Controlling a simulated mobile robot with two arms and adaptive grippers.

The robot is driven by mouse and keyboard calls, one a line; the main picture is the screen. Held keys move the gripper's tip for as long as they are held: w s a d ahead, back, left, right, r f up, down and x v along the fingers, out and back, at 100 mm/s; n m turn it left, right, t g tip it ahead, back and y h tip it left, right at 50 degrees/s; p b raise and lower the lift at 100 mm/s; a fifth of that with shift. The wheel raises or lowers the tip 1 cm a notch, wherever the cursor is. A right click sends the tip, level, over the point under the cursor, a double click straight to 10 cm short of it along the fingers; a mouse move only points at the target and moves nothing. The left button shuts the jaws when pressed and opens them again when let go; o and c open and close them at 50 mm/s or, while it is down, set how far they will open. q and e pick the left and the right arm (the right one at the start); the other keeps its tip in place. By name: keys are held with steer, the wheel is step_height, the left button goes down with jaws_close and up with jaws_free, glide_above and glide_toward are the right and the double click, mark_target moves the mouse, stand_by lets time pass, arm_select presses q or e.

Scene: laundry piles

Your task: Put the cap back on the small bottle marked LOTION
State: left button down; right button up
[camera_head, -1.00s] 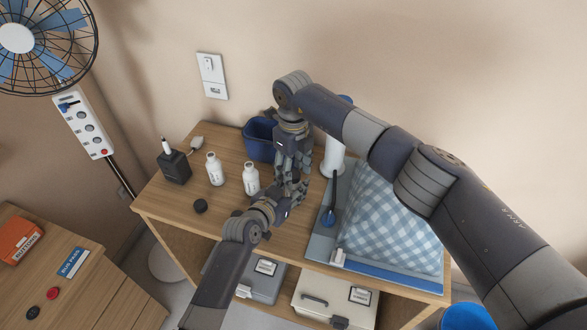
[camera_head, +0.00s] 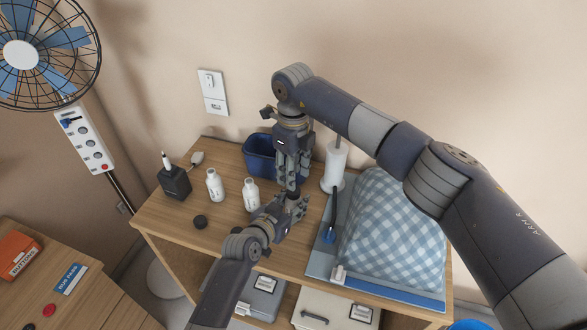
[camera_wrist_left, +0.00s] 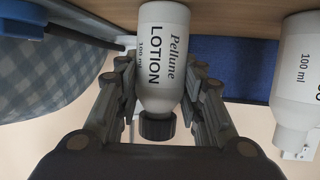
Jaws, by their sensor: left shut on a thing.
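The small white bottle marked LOTION (camera_wrist_left: 163,55) is in the left wrist view, with its neck end toward the bottom of the picture. A black cap (camera_wrist_left: 157,126) is at its neck, seemingly seated; I cannot tell how tightly. My left gripper (camera_head: 292,208) is shut on this bottle, with a finger on each side in the left wrist view (camera_wrist_left: 162,78). In the head view the grippers mostly hide the bottle. My right gripper (camera_head: 291,182) points down right above it, over a dark part that looks like the cap; I cannot tell whether its fingers are closed.
Two white bottles without caps (camera_head: 214,185) (camera_head: 251,195) stand to the left, and a loose black cap (camera_head: 200,222) lies before them.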

step_height(320, 180, up, 3)
steer(key=n, duration=0.3)
steer(key=shift+f+n, duration=0.2)
steer(key=shift+n, duration=0.1)
steer(key=shift+f, duration=4)
jaws_close()
steer(key=shift+o, duration=1.5)
jaws_free()
